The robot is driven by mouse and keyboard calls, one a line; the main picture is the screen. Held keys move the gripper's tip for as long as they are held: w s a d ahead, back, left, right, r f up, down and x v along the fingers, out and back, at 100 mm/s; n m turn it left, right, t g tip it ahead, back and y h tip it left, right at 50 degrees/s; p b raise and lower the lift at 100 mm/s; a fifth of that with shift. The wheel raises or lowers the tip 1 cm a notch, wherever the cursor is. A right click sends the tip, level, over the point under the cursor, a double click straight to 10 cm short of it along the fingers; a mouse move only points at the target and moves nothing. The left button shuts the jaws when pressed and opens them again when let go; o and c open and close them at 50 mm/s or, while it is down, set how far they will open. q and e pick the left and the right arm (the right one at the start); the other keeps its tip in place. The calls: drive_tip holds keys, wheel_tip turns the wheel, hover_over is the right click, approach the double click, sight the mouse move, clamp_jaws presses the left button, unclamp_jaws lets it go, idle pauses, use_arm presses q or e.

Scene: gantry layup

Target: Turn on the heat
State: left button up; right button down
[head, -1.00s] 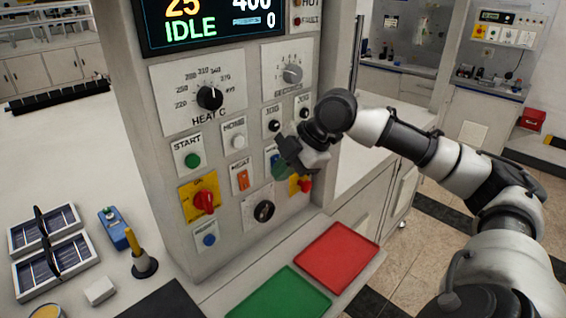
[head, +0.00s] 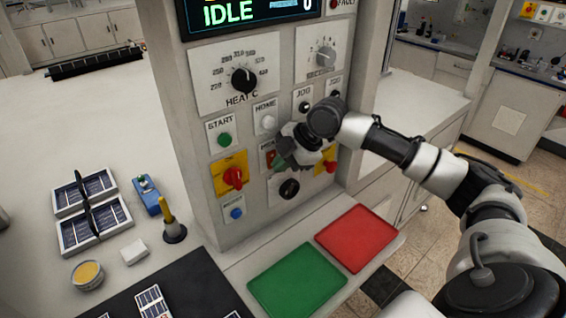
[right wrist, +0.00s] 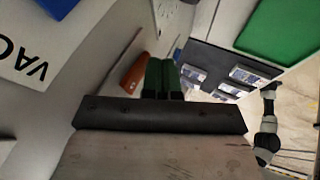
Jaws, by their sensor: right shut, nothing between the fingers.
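The control panel (head: 205,165) stands upright in the head view. Its small orange HEAT rocker switch (head: 269,158) is partly covered by my right gripper (head: 281,163). In the right wrist view the orange rocker (right wrist: 133,72) lies just left of the shut green fingertips of my right gripper (right wrist: 161,72). The fingers hold nothing. I cannot tell whether they touch the switch. The HEAT C dial (head: 243,80) sits above, and the display (head: 250,14) reads IDLE. A small white and black arm, probably my left, shows in the right wrist view; its gripper is too small to read.
Near the gripper are a red emergency-style knob (head: 232,178) on yellow, a green START button (head: 224,139) and a black knob (head: 289,188). A green tray (head: 297,280) and a red tray (head: 357,237) lie below. Cell trays (head: 90,215) lie on the left bench.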

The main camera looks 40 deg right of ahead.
drive_tip(key=shift+w+t, duration=0.2)
drive_tip(key=shift+t, duration=0.1)
drive_tip(key=shift+r+p, duration=0.8)
